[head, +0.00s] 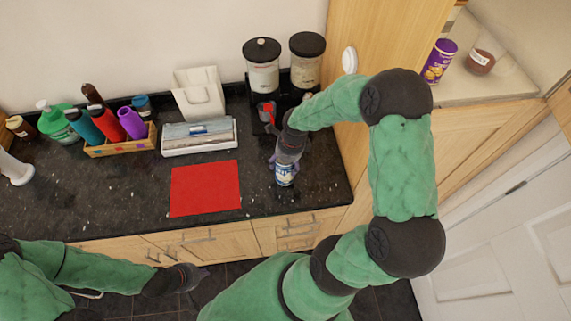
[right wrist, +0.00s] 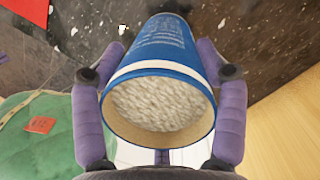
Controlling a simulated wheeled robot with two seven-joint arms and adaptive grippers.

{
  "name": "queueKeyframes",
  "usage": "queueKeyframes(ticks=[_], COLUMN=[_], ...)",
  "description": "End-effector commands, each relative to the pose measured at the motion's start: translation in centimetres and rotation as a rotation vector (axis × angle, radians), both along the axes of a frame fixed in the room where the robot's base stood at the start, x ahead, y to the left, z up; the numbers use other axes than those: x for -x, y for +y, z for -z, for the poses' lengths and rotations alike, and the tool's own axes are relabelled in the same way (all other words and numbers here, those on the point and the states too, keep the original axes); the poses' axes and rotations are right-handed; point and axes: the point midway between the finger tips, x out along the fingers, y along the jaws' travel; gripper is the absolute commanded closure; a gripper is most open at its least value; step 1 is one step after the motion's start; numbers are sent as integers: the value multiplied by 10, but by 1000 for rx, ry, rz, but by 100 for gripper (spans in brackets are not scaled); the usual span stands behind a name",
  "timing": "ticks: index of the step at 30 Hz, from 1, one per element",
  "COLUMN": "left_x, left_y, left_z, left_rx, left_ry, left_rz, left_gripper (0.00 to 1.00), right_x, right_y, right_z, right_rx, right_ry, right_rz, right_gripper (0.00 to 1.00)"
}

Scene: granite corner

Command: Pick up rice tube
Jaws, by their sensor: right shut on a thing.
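The rice tube (right wrist: 160,50) is a blue cylinder with a white band, and its open end faces the right wrist camera with pale rice grains inside. In the head view the rice tube (head: 285,178) shows small, near the counter's front right part. My right gripper (right wrist: 162,62) is shut on it, with purple fingers on both sides of the tube. In the head view my right gripper (head: 283,162) covers part of the tube. Whether the tube touches the counter I cannot tell. My left gripper (head: 196,276) hangs low in front of the drawers, away from the tube; its opening is unclear.
A red mat (head: 205,188) lies left of the tube on the dark counter (head: 110,200). Behind my right arm stand two black-lidded dispensers (head: 262,70). A wooden box of bottles (head: 120,146) and a white tray (head: 200,143) are further left. A wooden cabinet (head: 390,40) rises at right.

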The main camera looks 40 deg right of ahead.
Motion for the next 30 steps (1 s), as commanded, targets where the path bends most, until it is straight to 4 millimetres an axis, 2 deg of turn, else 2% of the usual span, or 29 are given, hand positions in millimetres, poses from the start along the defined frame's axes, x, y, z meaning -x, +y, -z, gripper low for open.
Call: queueKeyframes(ticks=[6, 10, 17, 24, 30], left_x=[0, 0, 0, 0, 0], left_y=[0, 0, 0, 0, 0], left_z=[-3, -3, -5, -5, -6], left_rx=[0, 0, 0, 0, 0], left_ry=[0, 0, 0, 0, 0], left_rz=[0, 0, 0, 0, 0], left_gripper=[100, 100, 100, 100, 100], right_x=[-2, 14, 47, 87, 111], right_y=[-1, 7, 22, 41, 52], right_z=[-33, -51, -94, -110, -122], right_rx=[3, 2, 3, 2, 2], right_ry=[-9, -8, -10, -8, -6], right_rz=[1, 0, 0, 1, 1], right_gripper=[79, 79, 79, 79, 79])
